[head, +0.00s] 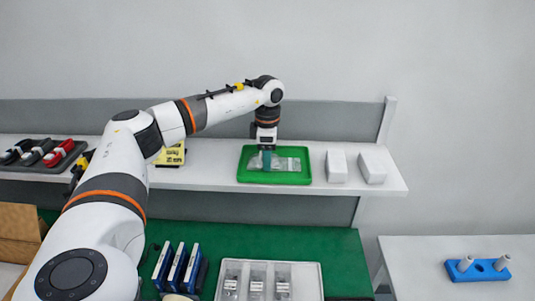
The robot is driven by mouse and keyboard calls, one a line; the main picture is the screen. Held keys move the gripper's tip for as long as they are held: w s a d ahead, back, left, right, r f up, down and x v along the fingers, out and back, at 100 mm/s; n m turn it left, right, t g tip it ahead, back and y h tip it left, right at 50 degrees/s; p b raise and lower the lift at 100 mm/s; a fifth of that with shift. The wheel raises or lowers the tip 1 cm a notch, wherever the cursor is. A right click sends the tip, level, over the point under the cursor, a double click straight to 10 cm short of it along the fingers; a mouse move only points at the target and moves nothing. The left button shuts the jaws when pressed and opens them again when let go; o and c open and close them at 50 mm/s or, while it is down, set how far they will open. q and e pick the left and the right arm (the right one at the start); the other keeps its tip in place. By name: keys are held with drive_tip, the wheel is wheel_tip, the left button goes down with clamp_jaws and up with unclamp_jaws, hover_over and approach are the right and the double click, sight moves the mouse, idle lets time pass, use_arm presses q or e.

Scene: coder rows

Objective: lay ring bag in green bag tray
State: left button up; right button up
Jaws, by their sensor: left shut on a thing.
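The green bag tray (308,177) stands on the white shelf, right of its middle. A clear bag with grey contents, which I take as the ring bag (288,163), shows inside the tray, low over or on its floor. My left gripper (266,162) reaches down into the tray from above and is shut on the bag; its fingertips hide part of the bag. I cannot tell whether the bag touches the tray floor all along. My right gripper is not in view.
Two white boxes (337,166) (373,167) stand right of the tray. A yellow item (171,155) and a dark holder with red and black tools (53,152) are to the left. Below, a pale tray (314,284) holds clear bags beside blue-and-white upright items (178,267).

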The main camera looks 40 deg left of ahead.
use_arm(q)
drive_tip(key=shift+f, duration=0.25)
drive_tip(key=o, duration=1)
drive_tip(key=shift+w, duration=0.15)
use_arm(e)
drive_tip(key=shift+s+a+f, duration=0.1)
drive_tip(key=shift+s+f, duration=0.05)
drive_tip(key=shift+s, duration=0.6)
use_arm(q)
drive_tip(key=shift+r, duration=0.15)
drive_tip(key=shift+r, duration=0.55)
wheel_tip(320, 180, up, 11)
drive_tip(key=b, duration=0.3)
drive_tip(key=shift+b, duration=0.3)
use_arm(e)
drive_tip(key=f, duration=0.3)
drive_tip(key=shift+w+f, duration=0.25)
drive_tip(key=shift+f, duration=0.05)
